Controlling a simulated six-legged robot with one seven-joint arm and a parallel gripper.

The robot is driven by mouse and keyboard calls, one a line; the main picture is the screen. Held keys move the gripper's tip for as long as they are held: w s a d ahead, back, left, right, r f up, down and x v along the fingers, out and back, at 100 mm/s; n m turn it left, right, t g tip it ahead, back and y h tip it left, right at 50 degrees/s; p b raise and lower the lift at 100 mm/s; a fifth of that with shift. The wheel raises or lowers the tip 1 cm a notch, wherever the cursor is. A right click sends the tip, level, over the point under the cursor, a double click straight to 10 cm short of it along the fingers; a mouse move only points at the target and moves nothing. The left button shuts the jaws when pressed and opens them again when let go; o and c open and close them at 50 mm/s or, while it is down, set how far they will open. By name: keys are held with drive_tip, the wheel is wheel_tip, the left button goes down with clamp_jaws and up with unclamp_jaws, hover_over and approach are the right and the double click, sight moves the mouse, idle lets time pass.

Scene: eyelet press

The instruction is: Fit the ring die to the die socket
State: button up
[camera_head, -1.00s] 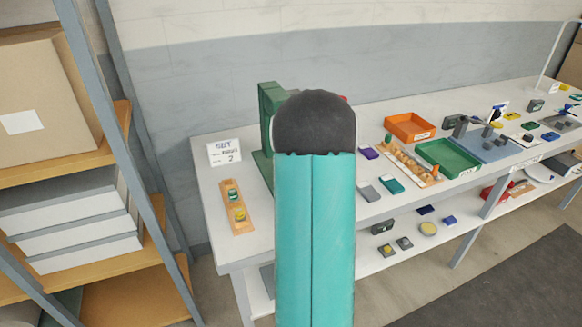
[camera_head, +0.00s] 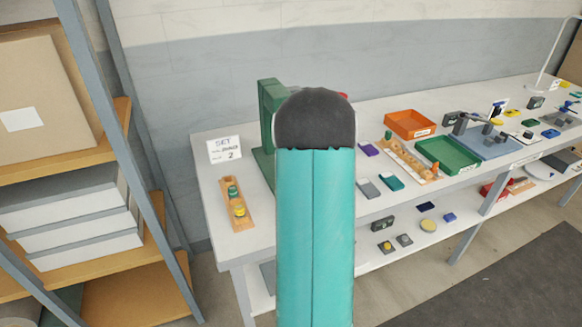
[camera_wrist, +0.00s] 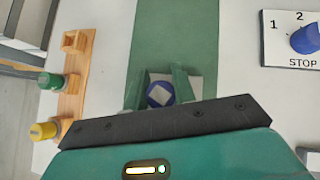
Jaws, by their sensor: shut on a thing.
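In the wrist view, my gripper (camera_wrist: 158,88) is shut on a blue round piece (camera_wrist: 155,100) with a pale square at its centre, seemingly the ring die. The piece is over a light grey square plate (camera_wrist: 195,88) on the green base of the press (camera_wrist: 175,35). This plate may be the die socket, but its middle is hidden by the piece and fingers. I cannot tell whether the piece touches the plate. In the head view, the green press (camera_head: 268,115) stands behind my arm, which hides the gripper and the piece.
A wooden rack (camera_head: 235,221) left of the press holds a green die (camera_head: 232,190) and a yellow die (camera_head: 240,210); its far place is empty. A panel marked 1, 2, STOP (camera_wrist: 285,45) with a blue knob lies right. Trays and parts fill the bench further right.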

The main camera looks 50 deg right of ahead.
drive_tip(key=shift+f, duration=0.2)
drive_tip(key=o, duration=1.1)
drive_tip(key=shift+r, duration=2.55)
